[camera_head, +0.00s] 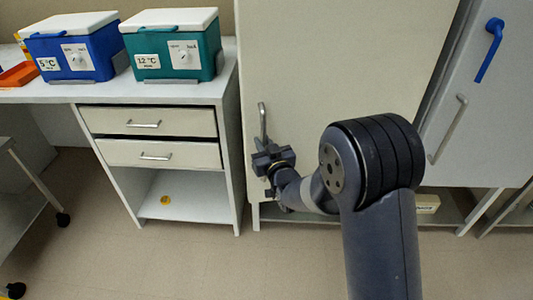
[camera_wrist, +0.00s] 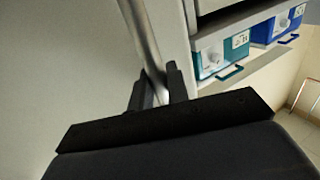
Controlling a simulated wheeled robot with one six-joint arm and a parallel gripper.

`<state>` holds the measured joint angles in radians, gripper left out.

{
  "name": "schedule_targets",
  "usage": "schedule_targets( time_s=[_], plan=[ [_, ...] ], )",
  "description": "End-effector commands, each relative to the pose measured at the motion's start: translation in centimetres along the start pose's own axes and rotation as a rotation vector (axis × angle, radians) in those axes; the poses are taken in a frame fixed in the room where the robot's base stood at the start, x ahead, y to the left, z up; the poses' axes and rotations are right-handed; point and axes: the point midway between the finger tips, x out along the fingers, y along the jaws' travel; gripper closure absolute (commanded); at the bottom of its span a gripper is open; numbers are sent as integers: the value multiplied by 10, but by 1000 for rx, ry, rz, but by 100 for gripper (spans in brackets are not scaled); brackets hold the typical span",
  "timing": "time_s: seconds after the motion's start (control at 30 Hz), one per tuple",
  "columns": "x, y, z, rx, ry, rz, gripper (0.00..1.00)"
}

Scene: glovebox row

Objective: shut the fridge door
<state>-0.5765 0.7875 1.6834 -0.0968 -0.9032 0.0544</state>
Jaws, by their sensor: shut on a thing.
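The large cream door (camera_head: 340,60), which I take for the fridge door, fills the middle of the head view. Its upright metal handle (camera_head: 262,120) is near its left edge. My gripper (camera_head: 268,150) is at the lower part of this handle. In the wrist view, the handle (camera_wrist: 140,35) runs down between the two dark fingers of my gripper (camera_wrist: 157,82), which are shut on it. The pale door face (camera_wrist: 65,60) lies to the left there. I cannot tell whether the door stands slightly ajar. My arm hides part of its lower right.
A white bench with two drawers (camera_head: 150,122) stands close on the left. On it are a blue cool box (camera_head: 70,50) and a teal cool box (camera_head: 172,48). A grey door (camera_head: 490,110) with a blue handle (camera_head: 489,50) is on the right. The floor in front is clear.

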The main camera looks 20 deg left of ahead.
Motion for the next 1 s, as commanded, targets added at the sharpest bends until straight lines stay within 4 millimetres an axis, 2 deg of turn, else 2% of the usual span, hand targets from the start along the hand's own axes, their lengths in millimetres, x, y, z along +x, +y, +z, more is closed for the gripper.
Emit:
schedule_targets(
  time_s=[0.03,0.2,0.6,0.8,1.0],
  plan=[
    [12,1,4,1,5,21,100],
    [44,6,3,2,4,86,100],
    [106,20,0,5,1,211,100],
    [119,23,-1,7,-1,237,100],
    [120,24,-2,6,2,239,100]
  ],
)
